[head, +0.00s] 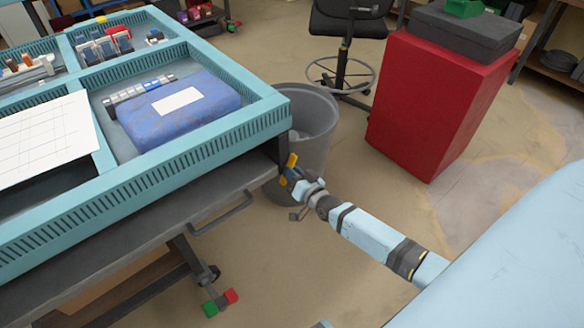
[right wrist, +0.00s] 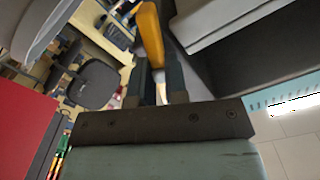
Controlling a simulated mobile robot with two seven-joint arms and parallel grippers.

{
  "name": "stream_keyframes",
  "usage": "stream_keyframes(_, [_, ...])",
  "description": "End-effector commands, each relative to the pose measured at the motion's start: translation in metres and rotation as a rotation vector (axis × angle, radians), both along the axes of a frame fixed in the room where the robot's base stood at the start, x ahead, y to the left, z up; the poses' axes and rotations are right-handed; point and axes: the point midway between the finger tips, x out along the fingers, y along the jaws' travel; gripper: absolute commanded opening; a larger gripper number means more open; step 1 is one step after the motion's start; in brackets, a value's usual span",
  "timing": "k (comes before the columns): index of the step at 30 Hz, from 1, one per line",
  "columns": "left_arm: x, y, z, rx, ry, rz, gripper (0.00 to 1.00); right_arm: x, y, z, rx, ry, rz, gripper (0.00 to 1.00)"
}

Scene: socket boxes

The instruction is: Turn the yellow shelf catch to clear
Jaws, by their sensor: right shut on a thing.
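The yellow shelf catch (head: 292,160) is at the near right corner of the blue-topped workbench, just below its rim. It stands up at a slight tilt in the head view. My right gripper (head: 291,175) reaches it from the lower right and is shut on it. In the right wrist view the catch (right wrist: 150,35) comes out from between the two dark fingers (right wrist: 155,78), which hide its lower end. My left gripper is not in view.
The workbench (head: 230,150) has trays with a blue package (head: 180,118). A grey bin (head: 318,130) stands just behind the catch. A red cabinet (head: 435,100) and a black chair (head: 348,22) are farther back. A grey handle (head: 222,215) sticks out below the bench.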

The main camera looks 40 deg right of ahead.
Motion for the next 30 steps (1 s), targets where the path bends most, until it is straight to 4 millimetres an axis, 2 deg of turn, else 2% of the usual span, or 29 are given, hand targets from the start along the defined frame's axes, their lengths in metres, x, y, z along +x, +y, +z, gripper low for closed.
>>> stream_keyframes(6, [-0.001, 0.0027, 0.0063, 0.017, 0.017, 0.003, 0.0, -0.0003, 0.0002, 0.0026, -0.189, -0.012, -0.001, 0.0])
stream_keyframes(15, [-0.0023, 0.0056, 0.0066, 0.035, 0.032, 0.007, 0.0, 0.0, 0.0, 0.0016, -0.381, -0.029, -0.002, 0.0])
stream_keyframes(30, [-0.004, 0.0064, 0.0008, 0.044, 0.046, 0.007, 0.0, -0.0001, 0.0001, 0.0, -0.484, -0.039, 0.0, 0.0])
